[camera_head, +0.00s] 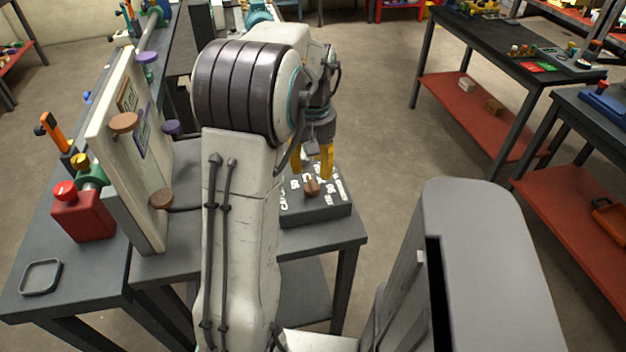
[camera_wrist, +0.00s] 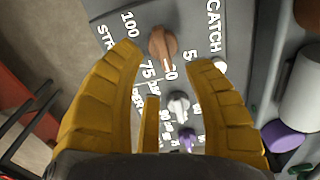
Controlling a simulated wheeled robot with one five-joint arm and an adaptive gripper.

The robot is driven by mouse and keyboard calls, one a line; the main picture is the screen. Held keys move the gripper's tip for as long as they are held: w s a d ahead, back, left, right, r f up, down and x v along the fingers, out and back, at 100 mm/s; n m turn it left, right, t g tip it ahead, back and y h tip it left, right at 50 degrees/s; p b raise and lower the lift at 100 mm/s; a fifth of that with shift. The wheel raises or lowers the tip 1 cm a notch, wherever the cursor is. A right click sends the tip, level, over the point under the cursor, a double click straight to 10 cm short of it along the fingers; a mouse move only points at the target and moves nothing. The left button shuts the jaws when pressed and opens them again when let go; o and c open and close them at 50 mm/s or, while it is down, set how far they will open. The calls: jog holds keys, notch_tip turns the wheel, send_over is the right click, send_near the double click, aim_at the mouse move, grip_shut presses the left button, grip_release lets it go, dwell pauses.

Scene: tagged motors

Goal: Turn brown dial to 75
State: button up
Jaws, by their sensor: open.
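The brown dial (camera_head: 311,186) sits on a dark grey panel box (camera_head: 315,213) on the near table. In the wrist view, the brown dial (camera_wrist: 162,44) has a ridged grip with white labels around it, among them 100, 75 and a partly hidden 50. A pale mark shows at its lower edge beside the 50; the exact setting is hard to tell. My gripper (camera_head: 312,174) is above the panel with its yellow fingers apart. In the wrist view, my gripper (camera_wrist: 163,56) is open and empty, its fingertips spread on either side of the dial without visible contact.
A white knob (camera_wrist: 178,105) and a purple knob (camera_wrist: 187,137) share the panel. An upright board (camera_head: 125,160) with brown and purple round knobs stands left of my arm, near a red block (camera_head: 82,215). Open floor lies right of the panel.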

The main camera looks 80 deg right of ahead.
aim_at(312, 187)
jog(key=shift+f, duration=2.4)
jog(key=shift+o, duration=0.3)
grip_shut()
